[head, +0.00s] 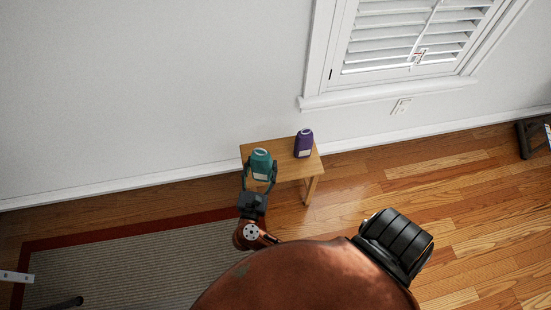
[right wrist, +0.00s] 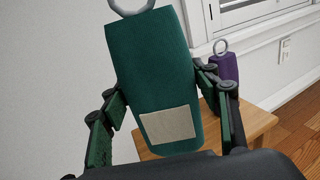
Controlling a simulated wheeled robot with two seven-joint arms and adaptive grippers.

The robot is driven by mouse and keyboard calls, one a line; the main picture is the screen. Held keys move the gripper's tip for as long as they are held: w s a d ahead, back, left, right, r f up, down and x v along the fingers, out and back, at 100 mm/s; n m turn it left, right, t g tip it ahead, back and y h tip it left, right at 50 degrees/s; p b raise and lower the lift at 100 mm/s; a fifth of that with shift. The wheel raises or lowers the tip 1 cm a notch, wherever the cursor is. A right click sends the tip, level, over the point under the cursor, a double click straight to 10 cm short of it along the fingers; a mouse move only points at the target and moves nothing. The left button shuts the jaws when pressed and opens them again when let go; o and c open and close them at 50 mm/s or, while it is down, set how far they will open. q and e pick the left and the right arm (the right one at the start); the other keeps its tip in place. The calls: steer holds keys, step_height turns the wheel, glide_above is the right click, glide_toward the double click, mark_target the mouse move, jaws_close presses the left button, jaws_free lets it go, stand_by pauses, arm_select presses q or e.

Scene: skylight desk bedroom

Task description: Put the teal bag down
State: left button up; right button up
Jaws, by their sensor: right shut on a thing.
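The teal bag (head: 261,160) is over the left part of a small wooden table (head: 284,148). My right gripper (head: 260,170) is shut on it, with one finger on each side. In the right wrist view the teal bag (right wrist: 152,62) stands nearly upright, tilted slightly, with a pale patch on its front and a grey ring on top. The fingers of my right gripper (right wrist: 162,88) press its sides. Its lower edge is partly hidden by the gripper, so I cannot tell whether it touches the tabletop (right wrist: 250,128). My left gripper is not in view.
A purple bag (head: 304,144) stands on the right part of the table; it also shows in the right wrist view (right wrist: 224,72). The wall (head: 150,90) and shuttered window (head: 415,35) are behind.

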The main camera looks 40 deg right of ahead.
steer(key=shift+w+d+f, duration=0.2)
steer(key=shift+w+f, duration=0.1)
steer(key=shift+f, duration=0.1)
steer(key=w+d+f+b, duration=0.2)
steer(key=w+f, duration=0.1)
steer(key=f, duration=0.1)
steer(key=w+d+f+b, duration=0.3)
steer(key=w+f, duration=0.1)
steer(key=w+d+f+b, duration=0.2)
steer(key=w+f, duration=0.2)
steer(key=shift+d+f, duration=0.2)
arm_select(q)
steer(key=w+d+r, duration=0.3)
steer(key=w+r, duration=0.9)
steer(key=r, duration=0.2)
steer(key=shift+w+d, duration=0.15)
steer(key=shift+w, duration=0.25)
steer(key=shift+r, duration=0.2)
arm_select(e)
steer(key=shift+f, duration=0.15)
steer(key=o, duration=1)
steer(key=shift+c, duration=0.2)
steer(key=shift+o, duration=1.4)
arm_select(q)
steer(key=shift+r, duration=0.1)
